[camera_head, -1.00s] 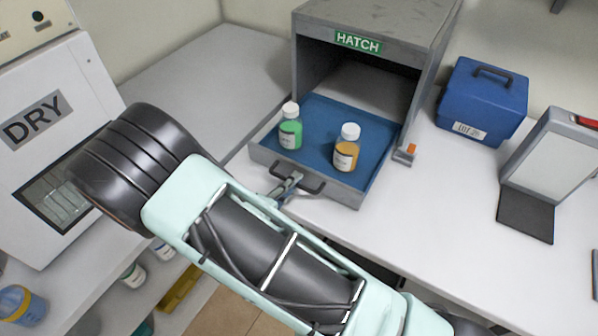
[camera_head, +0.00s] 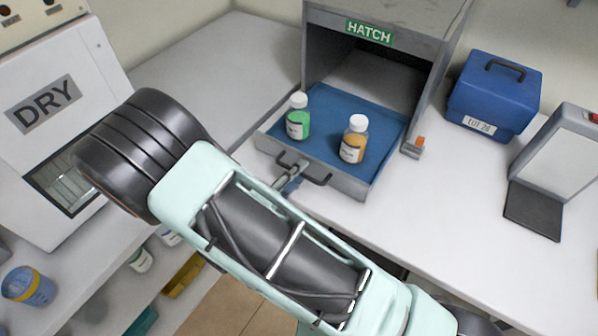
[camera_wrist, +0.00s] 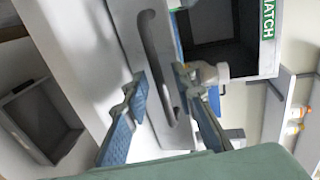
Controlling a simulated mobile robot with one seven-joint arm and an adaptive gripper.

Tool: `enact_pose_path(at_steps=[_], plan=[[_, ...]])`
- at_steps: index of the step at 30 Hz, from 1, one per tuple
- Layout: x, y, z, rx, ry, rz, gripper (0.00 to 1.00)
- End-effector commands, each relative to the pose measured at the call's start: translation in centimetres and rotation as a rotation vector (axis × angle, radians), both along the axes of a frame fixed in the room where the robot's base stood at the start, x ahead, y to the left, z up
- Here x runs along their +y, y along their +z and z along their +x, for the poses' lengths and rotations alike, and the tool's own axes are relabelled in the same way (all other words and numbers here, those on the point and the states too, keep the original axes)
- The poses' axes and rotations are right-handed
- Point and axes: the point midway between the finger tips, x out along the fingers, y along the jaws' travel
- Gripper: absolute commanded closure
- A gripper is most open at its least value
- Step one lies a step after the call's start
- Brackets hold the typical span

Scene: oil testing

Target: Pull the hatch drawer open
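The hatch drawer (camera_head: 320,172) is a grey-fronted, blue-lined tray, standing well out of the grey hatch housing (camera_head: 440,40). A green bottle (camera_head: 298,118) and an amber bottle (camera_head: 353,140), both white-capped, stand upright in it. Its dark bar handle (camera_head: 318,181) is on the front, and the handle shows in the wrist view (camera_wrist: 157,55). Contact with the handle is unclear.
An orange-topped clip (camera_head: 414,147) sits on the white counter right of the drawer. A blue case (camera_head: 493,98) and a tilted panel device (camera_head: 560,160) stand further right. The DRY cabinet (camera_head: 55,130) is at the left.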

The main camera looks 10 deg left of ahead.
Motion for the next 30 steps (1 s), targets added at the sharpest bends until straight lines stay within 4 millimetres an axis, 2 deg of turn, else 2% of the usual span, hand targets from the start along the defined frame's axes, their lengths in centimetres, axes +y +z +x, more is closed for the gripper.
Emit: enact_pose_path(at_steps=[9, 15, 21, 30], plan=[[2.5, 1.3, -5.8, 0.0, 0.005, 0.002, 0.76], [3.7, 2.0, -8.9, -0.001, 0.003, 0.001, 0.76], [4.2, 2.3, -10.2, 0.0, 0.001, 0.0, 0.76], [4.2, 2.3, -10.2, -0.001, 0.001, 0.0, 0.76]])
